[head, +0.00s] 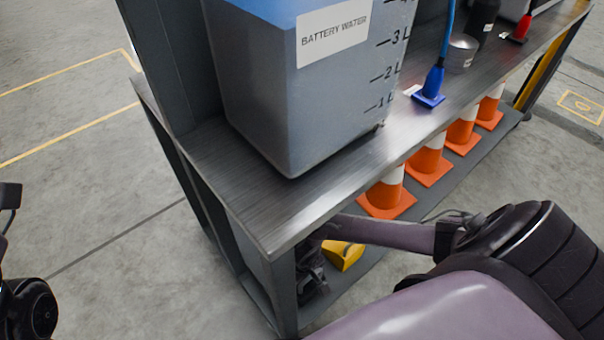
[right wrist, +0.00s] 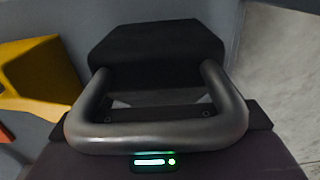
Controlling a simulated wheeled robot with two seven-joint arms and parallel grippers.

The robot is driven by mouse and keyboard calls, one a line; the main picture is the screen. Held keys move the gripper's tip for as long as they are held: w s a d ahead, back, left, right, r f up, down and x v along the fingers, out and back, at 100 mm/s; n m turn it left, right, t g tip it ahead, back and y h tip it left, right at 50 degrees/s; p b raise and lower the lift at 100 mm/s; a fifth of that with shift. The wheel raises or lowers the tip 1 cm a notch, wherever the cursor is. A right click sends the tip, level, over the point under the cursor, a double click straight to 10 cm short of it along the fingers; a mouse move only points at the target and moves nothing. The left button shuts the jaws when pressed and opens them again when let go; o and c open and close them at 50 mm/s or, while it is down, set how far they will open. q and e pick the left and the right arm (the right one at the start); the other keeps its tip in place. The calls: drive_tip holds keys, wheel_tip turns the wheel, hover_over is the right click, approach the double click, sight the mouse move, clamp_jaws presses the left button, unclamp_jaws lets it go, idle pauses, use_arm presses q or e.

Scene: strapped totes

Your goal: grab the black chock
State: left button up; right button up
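The black chock (right wrist: 155,50) is a dark, angular block at the top middle of the right wrist view. In the head view my right forearm reaches under the bench, and the gripper end (head: 313,272) is a dark shape partly hidden by the bench leg. The chock cannot be made out clearly there. My left gripper does not show; only dark parts of my left arm are at the left edge.
A yellow chock (head: 343,255) lies on the lower shelf beside my right gripper. Several orange cones (head: 385,195) stand farther along. The metal bench top (head: 225,160) is above my arm, carrying a battery water container (head: 300,95) and a blue-handled tool (head: 433,80).

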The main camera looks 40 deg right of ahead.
drive_tip(key=c, duration=0.9)
drive_tip(key=shift+c, duration=0.2)
drive_tip(key=shift+r, duration=0.1)
